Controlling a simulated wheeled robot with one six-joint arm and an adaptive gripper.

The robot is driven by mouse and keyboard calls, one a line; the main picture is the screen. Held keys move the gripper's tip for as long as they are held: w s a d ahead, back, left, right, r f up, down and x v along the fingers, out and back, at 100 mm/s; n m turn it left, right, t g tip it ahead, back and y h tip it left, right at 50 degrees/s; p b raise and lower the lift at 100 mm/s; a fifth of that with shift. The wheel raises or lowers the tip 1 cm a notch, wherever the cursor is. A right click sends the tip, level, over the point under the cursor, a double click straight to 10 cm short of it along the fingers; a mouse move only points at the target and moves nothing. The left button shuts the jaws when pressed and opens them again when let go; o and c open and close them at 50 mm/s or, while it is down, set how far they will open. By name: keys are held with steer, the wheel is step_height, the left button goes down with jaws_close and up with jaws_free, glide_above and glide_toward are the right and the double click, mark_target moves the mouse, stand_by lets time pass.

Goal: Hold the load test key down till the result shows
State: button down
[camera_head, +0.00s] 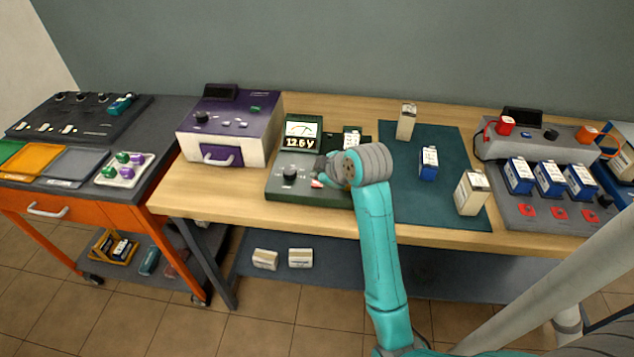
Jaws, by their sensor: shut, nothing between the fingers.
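The battery tester (275,188) is a dark green and grey unit on the wooden bench, with a needle meter (301,128) and a display (301,143) reading 12.6 V. A black knob (290,173) is on its front panel. A small red key (316,184) shows just right of the knob. A blue and white battery (352,138) stands at the tester's back right. My gripper (321,173) is shut and low over the panel, close to the red key. My wrist hides the panel's right part, and I cannot tell whether the fingertips touch the key.
A purple and white drawer unit (236,120) stands left of the tester. On the teal mat (400,185) to the right are a blue battery (428,163) and two beige ones. A grey charger (505,150) with several blue batteries is at far right. An orange cart (75,225) stands left.

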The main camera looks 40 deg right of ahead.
mark_target(318, 184)
stand_by(0.4)
steer(key=shift+f, duration=0.4)
steer(key=shift+f, duration=0.35)
stand_by(2.9)
steer(key=shift+r, duration=0.15)
stand_by(0.5)
steer(key=shift+r, duration=0.65)
steer(key=shift+r, duration=2.5)
